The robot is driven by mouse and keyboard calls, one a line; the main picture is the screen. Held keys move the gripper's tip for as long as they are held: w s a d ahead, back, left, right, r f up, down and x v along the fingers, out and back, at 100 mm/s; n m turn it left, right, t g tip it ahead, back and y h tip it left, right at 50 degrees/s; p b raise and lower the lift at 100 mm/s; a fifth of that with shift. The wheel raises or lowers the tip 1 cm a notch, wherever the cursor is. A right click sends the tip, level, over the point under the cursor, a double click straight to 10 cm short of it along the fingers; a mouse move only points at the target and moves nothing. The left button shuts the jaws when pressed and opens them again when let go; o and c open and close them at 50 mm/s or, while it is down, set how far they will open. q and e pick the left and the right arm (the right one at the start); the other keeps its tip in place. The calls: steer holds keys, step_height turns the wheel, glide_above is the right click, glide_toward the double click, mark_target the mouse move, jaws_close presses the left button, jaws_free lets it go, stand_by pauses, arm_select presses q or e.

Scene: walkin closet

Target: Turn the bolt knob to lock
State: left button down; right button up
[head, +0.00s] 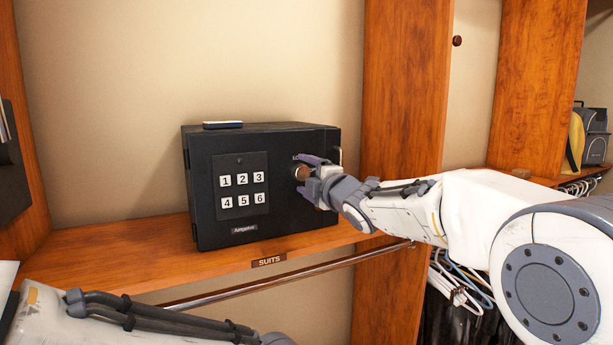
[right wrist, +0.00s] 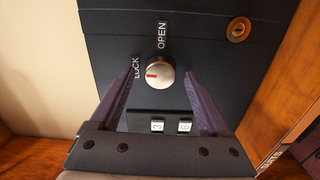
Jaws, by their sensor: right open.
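A black safe (head: 205,215) with a number keypad (head: 241,186) stands on the wooden shelf. Its round silver bolt knob (right wrist: 159,74) shows in the right wrist view, with "LOCK" (right wrist: 136,67) at its left and "OPEN" (right wrist: 161,35) above it. The knob's red mark points left, toward the lower end of "LOCK". My right gripper (right wrist: 159,80) is open, its purple fingers on either side of the knob with gaps between; the right gripper (head: 310,172) also shows in the head view, partly covering the knob. My left gripper is out of view; only its arm shows at bottom left.
A brass keyhole (right wrist: 238,29) is beside the knob. A small flat dark object (head: 222,125) lies on the safe. A wooden upright (head: 400,90) stands to the right, and a metal rail (head: 300,273) runs below the shelf (head: 110,262). Hangers (head: 455,285) hang at right.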

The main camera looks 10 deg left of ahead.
steer(key=b+v, duration=0.2)
steer(key=v, duration=0.8)
steer(key=shift+d, duration=0.15)
steer(key=shift+s, duration=0.1)
steer(key=s+d+f+m+g+h, duration=0.25)
steer(key=s+f+m, duration=0.25)
steer(key=s+f, duration=0.3)
steer(key=s+d+f+m+g+h, duration=0.2)
steer(key=s+f+m+g+h, duration=0.15)
steer(key=s+f, duration=0.45)
steer(key=s+d+f+m+g+h, duration=0.2)
steer(key=s+f+m+g, duration=0.25)
steer(key=f, duration=0.65)
steer(key=s+d+f+m+g+h+p, duration=0.1)
steer(key=s+d+f+m+g, duration=0.1)
steer(key=s, duration=0.5)
steer(key=s+d+f+m+g+h, duration=0.1)
steer(key=s+d+f+m+g, duration=0.15)
steer(key=s, duration=0.55)
step_height(320, 180, up, 12)
steer(key=p, duration=1.1)
steer(key=shift+w, duration=0.4)
